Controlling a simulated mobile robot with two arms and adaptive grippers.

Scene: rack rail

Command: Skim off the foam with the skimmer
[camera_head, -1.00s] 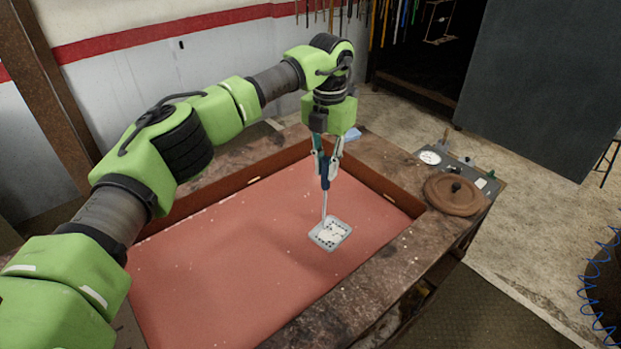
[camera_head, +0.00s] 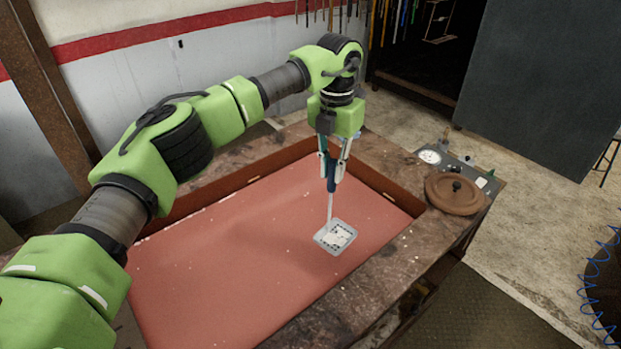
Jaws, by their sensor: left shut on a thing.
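The skimmer (camera_head: 335,236) has a square grey perforated head, a thin shaft and a dark blue handle. White foam (camera_head: 338,236) lies on its head. My left gripper (camera_head: 332,172) is shut on the handle, with the shaft pointing down. The head is over the reddish liquid (camera_head: 240,262) in the rectangular tank (camera_head: 182,205), towards its right side. I cannot tell whether the head touches the liquid. My right gripper is not in view.
A stained work surface (camera_head: 400,160) surrounds the tank. On its right stand a round brown lid (camera_head: 455,194) with a dark knob and a panel with a white gauge (camera_head: 430,156). A dark board (camera_head: 540,80) stands behind on the floor.

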